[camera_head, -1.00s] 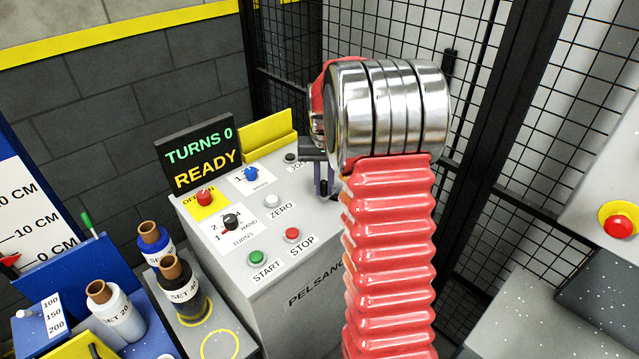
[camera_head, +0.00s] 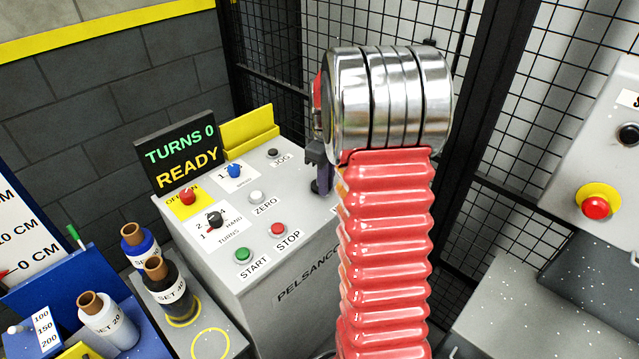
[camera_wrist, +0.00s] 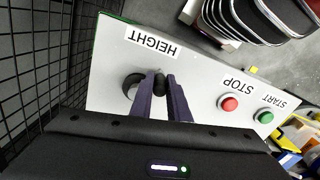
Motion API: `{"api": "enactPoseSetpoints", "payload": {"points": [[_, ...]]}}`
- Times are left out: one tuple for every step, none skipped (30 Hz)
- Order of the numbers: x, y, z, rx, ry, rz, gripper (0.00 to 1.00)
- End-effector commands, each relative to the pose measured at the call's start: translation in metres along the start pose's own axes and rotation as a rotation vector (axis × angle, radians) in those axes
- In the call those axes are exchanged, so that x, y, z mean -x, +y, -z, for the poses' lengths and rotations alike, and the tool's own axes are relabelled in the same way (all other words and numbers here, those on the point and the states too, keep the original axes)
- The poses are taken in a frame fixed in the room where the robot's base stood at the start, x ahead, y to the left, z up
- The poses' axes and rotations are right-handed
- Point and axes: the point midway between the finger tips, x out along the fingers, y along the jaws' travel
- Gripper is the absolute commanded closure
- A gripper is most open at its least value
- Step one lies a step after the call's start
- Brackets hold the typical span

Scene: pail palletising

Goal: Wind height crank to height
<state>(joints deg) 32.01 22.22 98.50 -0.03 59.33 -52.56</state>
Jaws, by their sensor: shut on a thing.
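In the wrist view, the height crank (camera_wrist: 133,84) is a dark round hub with a short black handle, beside an upside-down HEIGHT label (camera_wrist: 153,42) on a pale panel. My gripper (camera_wrist: 161,88) has two purple fingers, shut on the crank's black handle. In the head view, my gripper (camera_head: 318,170) shows only in part at the console's right end. My red and chrome arm hides the crank there. The console display (camera_head: 180,152) reads TURNS 0 and READY.
The console (camera_head: 257,210) carries a green START button (camera_head: 243,256), a red STOP button (camera_head: 278,229) and several knobs. Wound spools stand at left, including a dark one (camera_head: 166,280). Black mesh fencing (camera_head: 400,22) stands behind. A red emergency button (camera_head: 595,207) is at right.

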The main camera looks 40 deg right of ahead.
Motion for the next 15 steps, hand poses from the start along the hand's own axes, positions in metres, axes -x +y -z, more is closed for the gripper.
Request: {"api": "enactPoseSetpoints", "payload": {"points": [[0.001,0.004,-0.002,0.039,0.002,-0.003,1.0],[0.001,0.005,-0.003,0.066,0.002,-0.004,1.0],[0.001,0.006,-0.004,0.101,0.002,-0.004,1.0],[0.001,0.007,-0.005,0.126,0.002,-0.004,1.0],[0.001,0.008,-0.005,0.15,0.002,-0.004,1.0],[0.001,0.01,-0.006,0.181,0.002,-0.004,1.0],[0.001,0.011,-0.007,0.203,0.002,-0.004,1.0],[0.001,0.011,-0.007,0.224,0.002,-0.004,1.0],[0.001,0.013,-0.008,0.249,0.002,-0.004,1.0],[0.001,0.013,-0.008,0.267,0.002,-0.004,1.0],[0.001,0.014,-0.009,0.283,0.002,-0.004,1.0],[0.001,0.015,-0.009,0.303,0.002,-0.004,1.0],[0.001,0.016,-0.009,0.316,0.002,-0.004,1.0],[0.001,0.016,-0.01,0.328,0.002,-0.004,1.0],[0.001,0.017,-0.01,0.341,0.002,-0.004,1.0]]}}
